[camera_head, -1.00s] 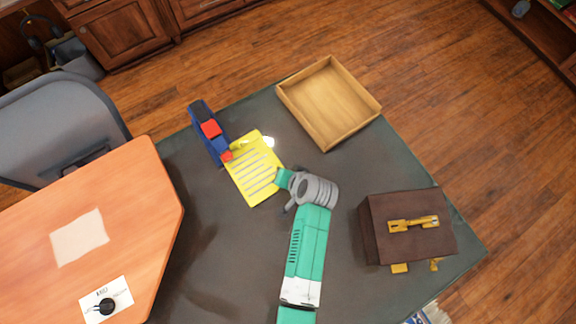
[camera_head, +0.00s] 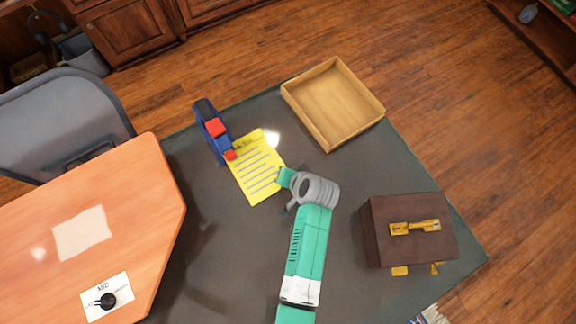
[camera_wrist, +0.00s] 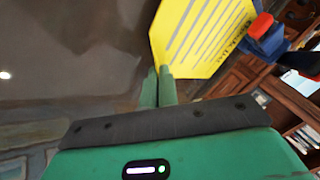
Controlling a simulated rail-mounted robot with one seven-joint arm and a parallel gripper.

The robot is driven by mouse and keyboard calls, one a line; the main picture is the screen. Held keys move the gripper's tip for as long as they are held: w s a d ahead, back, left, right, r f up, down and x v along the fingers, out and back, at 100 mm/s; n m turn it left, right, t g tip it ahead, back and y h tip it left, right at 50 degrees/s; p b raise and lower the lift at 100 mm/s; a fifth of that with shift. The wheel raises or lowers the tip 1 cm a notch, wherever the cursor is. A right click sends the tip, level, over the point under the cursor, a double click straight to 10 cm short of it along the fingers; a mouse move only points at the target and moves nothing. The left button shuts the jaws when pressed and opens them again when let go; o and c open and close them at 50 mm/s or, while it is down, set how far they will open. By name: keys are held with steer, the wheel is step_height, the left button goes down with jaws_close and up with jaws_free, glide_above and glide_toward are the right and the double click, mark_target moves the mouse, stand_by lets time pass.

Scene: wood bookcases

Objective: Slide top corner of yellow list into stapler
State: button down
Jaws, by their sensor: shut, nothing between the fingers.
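The yellow list (camera_head: 257,176) lies flat on the dark table, its top left corner next to the stapler's red tip; I cannot tell whether that corner is inside the jaw. The stapler (camera_head: 213,132) is blue with red parts and stands at the table's far left edge. In the wrist view the list (camera_wrist: 198,35) is just beyond my fingers and the stapler (camera_wrist: 265,40) is at upper right. My gripper (camera_head: 284,178) is shut and empty, its fingertips at the list's right edge. The wrist view shows the fingers (camera_wrist: 158,85) together; contact with the paper is unclear.
An empty wooden tray (camera_head: 333,104) sits at the back right of the table (camera_head: 225,270). A dark brown box with gold fittings (camera_head: 408,231) stands at the right. An orange desk (camera_head: 130,235) and a grey chair (camera_head: 60,120) are at the left.

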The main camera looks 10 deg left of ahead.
steer(key=c, duration=1.6)
jaws_free()
steer(key=shift+r, duration=0.1)
steer(key=p+v, duration=0.2)
steer(key=v, duration=0.5)
steer(key=shift+s+d+r, duration=0.2)
steer(key=shift+r, duration=0.05)
